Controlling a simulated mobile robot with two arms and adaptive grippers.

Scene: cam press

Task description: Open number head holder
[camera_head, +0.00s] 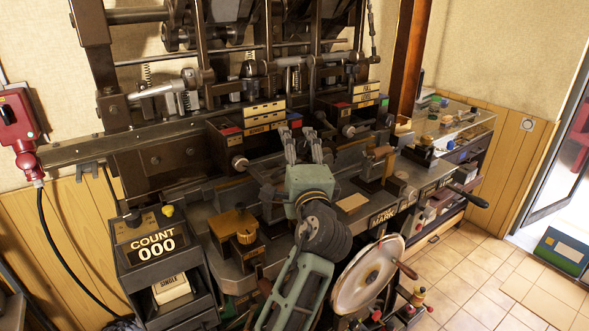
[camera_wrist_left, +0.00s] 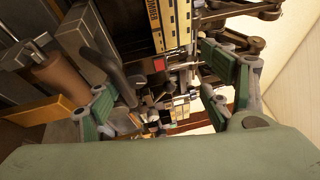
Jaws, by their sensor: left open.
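The cam press (camera_head: 180,155) fills the middle of the head view. Two dark housings with cream label plates stand on it, one at centre left (camera_head: 264,118) and one further right (camera_head: 366,92). I cannot tell for certain which part is the number head holder. My left gripper (camera_head: 304,148) is raised in front of the press, between these housings, with its fingers pointing at the machine. In the left wrist view its green fingers (camera_wrist_left: 160,95) are spread apart with nothing held between them. A label stack (camera_wrist_left: 168,25) shows beyond them. My right gripper is not in view.
A COUNT 000 box (camera_head: 155,243) stands at front left. A brass-coloured block (camera_head: 235,225) sits on the press bed. A handwheel (camera_head: 367,275) is at front right, and a lever (camera_head: 467,196) juts out further right. Open tiled floor (camera_head: 470,270) lies to the right.

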